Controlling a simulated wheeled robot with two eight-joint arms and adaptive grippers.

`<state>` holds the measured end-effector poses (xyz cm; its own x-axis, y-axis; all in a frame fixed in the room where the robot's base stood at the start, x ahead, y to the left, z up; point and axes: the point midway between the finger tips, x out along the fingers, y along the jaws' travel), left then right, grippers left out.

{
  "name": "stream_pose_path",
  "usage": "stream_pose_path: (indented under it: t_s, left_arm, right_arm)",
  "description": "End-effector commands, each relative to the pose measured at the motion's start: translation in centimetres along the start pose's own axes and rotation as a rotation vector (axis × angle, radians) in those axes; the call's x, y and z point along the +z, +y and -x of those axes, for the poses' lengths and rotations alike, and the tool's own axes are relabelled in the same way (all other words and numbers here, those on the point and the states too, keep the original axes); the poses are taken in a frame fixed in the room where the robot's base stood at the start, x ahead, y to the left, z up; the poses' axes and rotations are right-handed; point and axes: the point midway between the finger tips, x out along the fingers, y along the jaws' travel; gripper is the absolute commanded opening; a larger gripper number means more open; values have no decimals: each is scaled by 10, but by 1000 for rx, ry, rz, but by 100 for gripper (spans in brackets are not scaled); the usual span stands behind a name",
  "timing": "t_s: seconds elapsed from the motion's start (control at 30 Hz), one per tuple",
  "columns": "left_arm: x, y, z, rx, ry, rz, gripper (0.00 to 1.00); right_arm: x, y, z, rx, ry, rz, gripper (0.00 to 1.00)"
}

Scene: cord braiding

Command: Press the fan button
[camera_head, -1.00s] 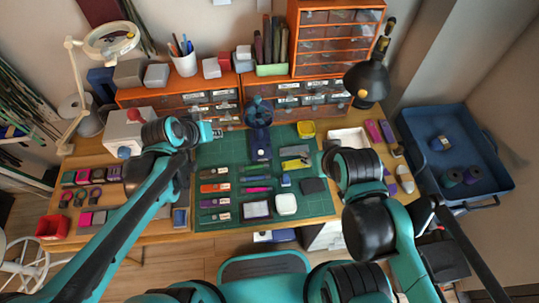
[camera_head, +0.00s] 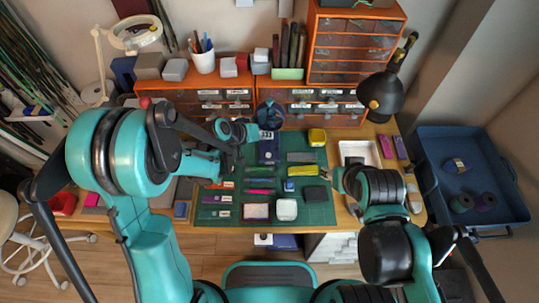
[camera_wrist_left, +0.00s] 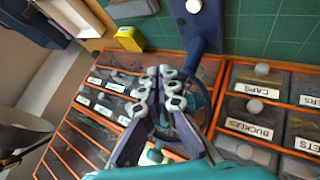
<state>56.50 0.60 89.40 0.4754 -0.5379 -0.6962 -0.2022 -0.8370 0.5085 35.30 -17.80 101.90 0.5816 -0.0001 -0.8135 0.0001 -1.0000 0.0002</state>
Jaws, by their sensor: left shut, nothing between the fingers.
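The blue desk fan (camera_head: 270,114) stands at the back of the green cutting mat, in front of the drawers. Its flat blue base (camera_head: 268,150) reaches forward on the mat. In the left wrist view a round white button (camera_wrist_left: 193,6) sits on the base at the top edge, and the fan stem (camera_wrist_left: 197,55) runs down behind my fingers. My left gripper (camera_wrist_left: 163,75) is shut and empty, close to the fan and apart from the button. It also shows beside the fan in the head view (camera_head: 262,134). My right gripper (camera_head: 328,174) is by the mat's right edge, its fingers too small to judge.
Orange drawer units (camera_head: 355,50) with labelled drawers stand behind the fan. Several small tools and parts lie on the mat (camera_head: 312,213). A black lamp (camera_head: 381,94) leans at the right.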

Motion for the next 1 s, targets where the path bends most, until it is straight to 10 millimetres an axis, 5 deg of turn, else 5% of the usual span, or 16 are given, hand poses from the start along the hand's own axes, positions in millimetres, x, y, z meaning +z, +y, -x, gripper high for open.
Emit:
stream_pose_path:
  t_s: [0.37,1.0]
  left_arm:
    - [4,-5,-6,-1,0,0,0]
    - [44,-44,-60,-1,0,0,0]
  right_arm:
    - [4,0,-6,0,0,0,43]
    - [40,0,-56,0,0,0,43]
